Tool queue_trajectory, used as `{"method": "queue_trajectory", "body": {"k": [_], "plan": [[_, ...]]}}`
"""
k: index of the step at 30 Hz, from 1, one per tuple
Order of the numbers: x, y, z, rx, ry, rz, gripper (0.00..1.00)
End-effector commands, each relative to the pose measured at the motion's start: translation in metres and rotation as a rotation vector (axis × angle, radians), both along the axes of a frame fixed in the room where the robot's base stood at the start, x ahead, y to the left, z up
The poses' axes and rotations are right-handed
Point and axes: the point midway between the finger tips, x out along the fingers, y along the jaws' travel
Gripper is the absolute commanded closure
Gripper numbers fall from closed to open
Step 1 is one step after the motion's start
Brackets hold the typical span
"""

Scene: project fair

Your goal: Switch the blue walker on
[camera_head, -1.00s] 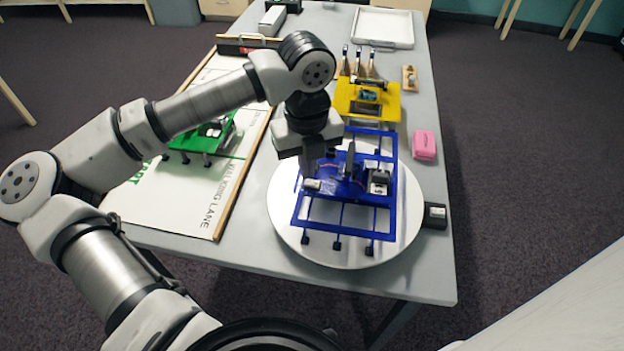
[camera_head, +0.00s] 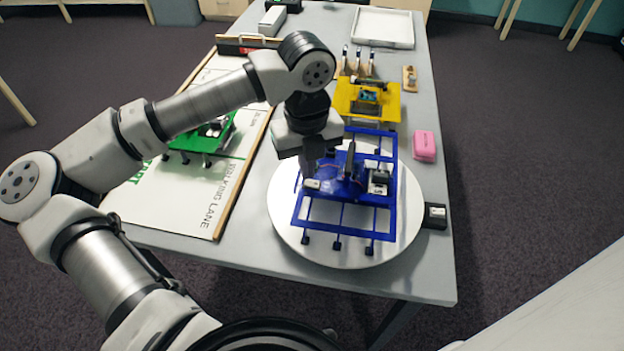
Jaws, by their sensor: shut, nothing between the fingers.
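The blue walker (camera_head: 345,222) stands on a round white turntable (camera_head: 400,243) at the near right of the table. It has an open blue frame, dark feet and a light-and-dark part (camera_head: 379,182) on its right side. My gripper (camera_head: 308,176) points down over the walker's left part, its fingers shut with nothing between them. The fingertips are close to a small whitish part (camera_head: 312,184) on the walker. I cannot tell whether they touch it. My gripper hides some of the walker's upper left, and I cannot make out the switch or its position.
A green walker (camera_head: 207,138) stands on the white walking lane board (camera_head: 180,196) at left. A yellow walker (camera_head: 366,101) is behind the blue one. A pink block (camera_head: 424,146) and a small dark box (camera_head: 435,216) lie to the right. A white tray (camera_head: 383,27) is at the back.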

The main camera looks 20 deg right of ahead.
Motion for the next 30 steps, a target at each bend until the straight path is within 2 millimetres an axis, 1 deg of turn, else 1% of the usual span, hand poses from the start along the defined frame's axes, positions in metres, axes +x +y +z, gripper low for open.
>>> {"method": "queue_trajectory", "body": {"k": [8, 30], "plan": [[0.000, 0.000, -0.001, 0.000, 0.000, 0.000, 1.00], [0.000, 0.000, -0.011, 0.000, 0.000, 0.000, 1.00]]}}
